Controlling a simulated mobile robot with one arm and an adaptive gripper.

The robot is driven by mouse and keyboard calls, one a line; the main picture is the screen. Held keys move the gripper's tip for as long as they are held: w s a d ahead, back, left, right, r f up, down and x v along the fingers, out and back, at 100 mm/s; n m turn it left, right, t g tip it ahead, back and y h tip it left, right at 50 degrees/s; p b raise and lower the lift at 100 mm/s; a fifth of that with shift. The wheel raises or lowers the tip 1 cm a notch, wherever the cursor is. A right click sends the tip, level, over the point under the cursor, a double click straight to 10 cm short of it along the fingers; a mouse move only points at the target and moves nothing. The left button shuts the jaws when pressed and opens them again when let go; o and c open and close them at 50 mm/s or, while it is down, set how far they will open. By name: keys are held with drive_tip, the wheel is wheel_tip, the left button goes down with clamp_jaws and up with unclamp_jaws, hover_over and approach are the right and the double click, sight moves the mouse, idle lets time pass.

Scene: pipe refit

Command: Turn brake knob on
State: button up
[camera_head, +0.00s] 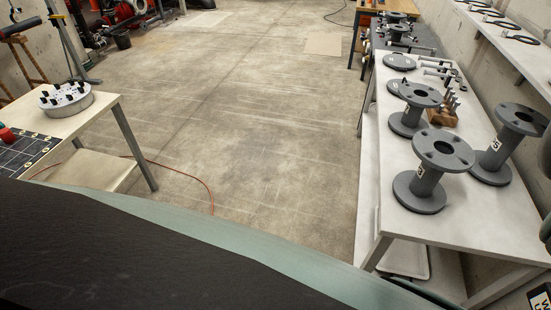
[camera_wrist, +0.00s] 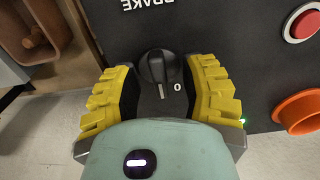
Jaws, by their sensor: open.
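The brake knob (camera_wrist: 159,68) is a black rotary knob on a dark panel (camera_wrist: 215,28) in the wrist view. Its grip bar stands about upright in the picture, and a white line and a "0" mark show just below it. The word "BRAKE" appears upside down above it. My gripper (camera_wrist: 160,85) has yellow ridged fingers, one on each side of the knob. The fingers are apart with the knob between them; I cannot tell whether either touches it. The head view does not show the knob or my gripper.
In the wrist view, a red button (camera_wrist: 303,22) and an orange ring (camera_wrist: 299,112) are right of the knob. A brown bin (camera_wrist: 35,30) is at upper left. In the head view, a right table (camera_head: 400,228) holds flanged pipes (camera_head: 420,190); the floor (camera_head: 240,90) between tables is mostly clear.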

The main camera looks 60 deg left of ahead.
drive_tip(key=shift+o, duration=0.3)
clamp_jaws()
